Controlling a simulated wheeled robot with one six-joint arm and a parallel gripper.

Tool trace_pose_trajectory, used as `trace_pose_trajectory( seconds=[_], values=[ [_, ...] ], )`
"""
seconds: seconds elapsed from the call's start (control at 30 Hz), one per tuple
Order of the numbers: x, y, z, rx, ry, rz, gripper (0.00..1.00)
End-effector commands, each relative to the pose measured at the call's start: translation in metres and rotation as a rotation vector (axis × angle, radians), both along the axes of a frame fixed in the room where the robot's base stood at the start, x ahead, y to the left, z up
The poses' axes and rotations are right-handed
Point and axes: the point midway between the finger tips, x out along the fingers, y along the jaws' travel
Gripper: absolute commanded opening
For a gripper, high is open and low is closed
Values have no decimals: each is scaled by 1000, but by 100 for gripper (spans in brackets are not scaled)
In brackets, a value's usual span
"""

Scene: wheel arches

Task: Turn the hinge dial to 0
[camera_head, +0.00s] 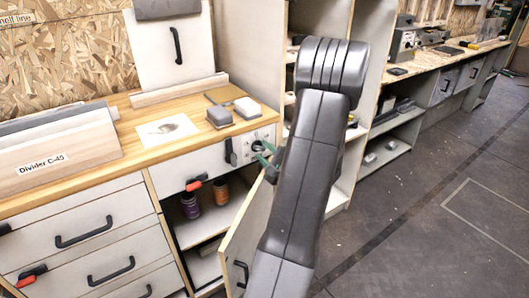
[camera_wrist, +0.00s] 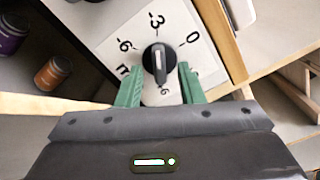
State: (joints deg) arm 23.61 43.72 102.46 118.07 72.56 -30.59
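The hinge dial (camera_wrist: 158,62) is a dark round knob with a raised grip bar and a white line, on a white plate (camera_wrist: 118,60) marked -6, -3 and 0. The white line runs upward, roughly toward -3; the 0 is up and to the right. More markings below are partly hidden. My gripper (camera_wrist: 160,72) has its green fingers apart, one on each side of the knob, with gaps visible; I cannot tell how deep they reach. In the head view the dial (camera_head: 258,146) is on the cabinet front, beside the green fingers (camera_head: 267,156), partly behind my arm.
A cabinet door (camera_head: 246,232) stands open below the dial. Purple and orange jars (camera_head: 190,205) stand inside the cabinet. A black handle switch (camera_head: 230,151) is left of the dial. Floor at right is clear.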

Motion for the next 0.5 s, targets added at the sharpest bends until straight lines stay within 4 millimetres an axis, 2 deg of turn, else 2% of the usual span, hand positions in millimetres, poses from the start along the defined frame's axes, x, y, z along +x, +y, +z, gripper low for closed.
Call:
trace_pose_trajectory(
  seconds=[0.37,0.5],
  values=[
    [4,3,0,0,1,1,33],
    [4,3,0,0,1,1,5]
  ],
)
